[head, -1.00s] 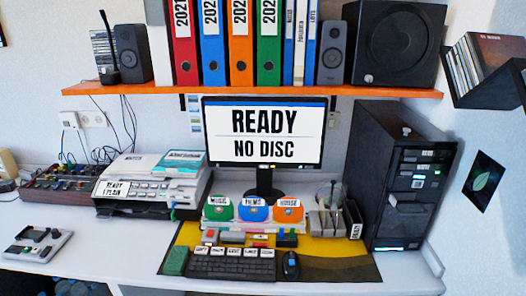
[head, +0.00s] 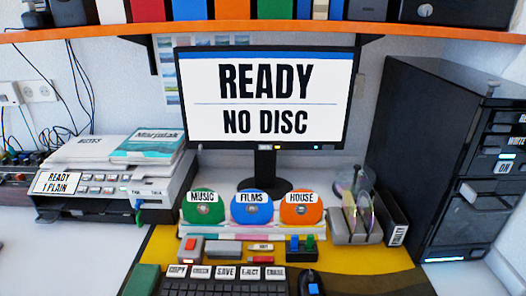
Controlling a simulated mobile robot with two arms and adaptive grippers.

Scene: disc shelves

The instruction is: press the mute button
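I cannot pick out a button that clearly reads mute. Neither of my grippers is in view.
The monitor (head: 266,98) reads "READY NO DISC". Green, blue and orange discs (head: 252,209) stand below it. A printer (head: 108,180) is at left, a black computer tower (head: 445,150) at right, a mouse (head: 311,284) beside the keyboard. An orange shelf (head: 180,29) hangs above.

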